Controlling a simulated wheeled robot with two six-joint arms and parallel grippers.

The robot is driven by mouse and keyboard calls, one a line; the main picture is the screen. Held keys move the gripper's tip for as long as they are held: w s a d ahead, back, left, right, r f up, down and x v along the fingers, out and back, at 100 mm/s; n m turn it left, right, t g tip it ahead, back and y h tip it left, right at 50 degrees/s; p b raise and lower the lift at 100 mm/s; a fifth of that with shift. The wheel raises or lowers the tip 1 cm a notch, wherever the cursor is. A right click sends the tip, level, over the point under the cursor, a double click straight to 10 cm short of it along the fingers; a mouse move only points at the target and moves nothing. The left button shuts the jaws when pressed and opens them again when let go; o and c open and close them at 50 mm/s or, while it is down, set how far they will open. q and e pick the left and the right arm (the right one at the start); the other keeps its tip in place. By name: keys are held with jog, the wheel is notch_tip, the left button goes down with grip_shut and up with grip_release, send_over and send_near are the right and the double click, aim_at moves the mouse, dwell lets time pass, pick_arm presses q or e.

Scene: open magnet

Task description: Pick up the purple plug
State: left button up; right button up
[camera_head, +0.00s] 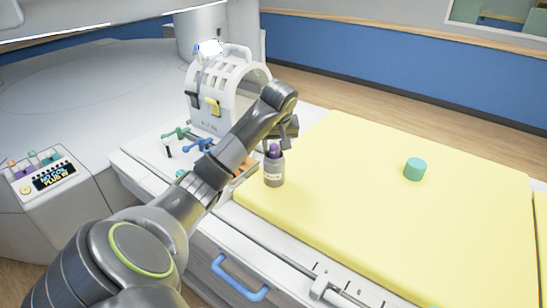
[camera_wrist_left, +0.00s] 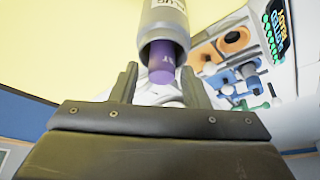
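The purple plug (camera_head: 274,150) sits in the top of a grey bottle (camera_head: 274,172), which stands upright near the left edge of the yellow mat. My left gripper (camera_head: 284,134) is right above the plug, pointing down. In the left wrist view, the purple plug (camera_wrist_left: 162,63) sticks out of the grey bottle (camera_wrist_left: 163,20). The left gripper's fingers (camera_wrist_left: 160,80) are apart there, one on each side of the plug's end, with gaps visible. I cannot tell whether the plug is fully between them in depth. My right gripper is in neither view.
A teal cylinder (camera_head: 415,169) stands on the yellow mat (camera_head: 440,220), otherwise largely clear. Left of the bottle are green (camera_head: 176,133) and blue (camera_head: 200,145) pieces and a white arched frame (camera_head: 218,95). A console with a display (camera_head: 54,177) is at far left.

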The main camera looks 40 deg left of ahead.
pick_arm(q)
jog(key=shift+a+f, duration=0.1)
grip_shut()
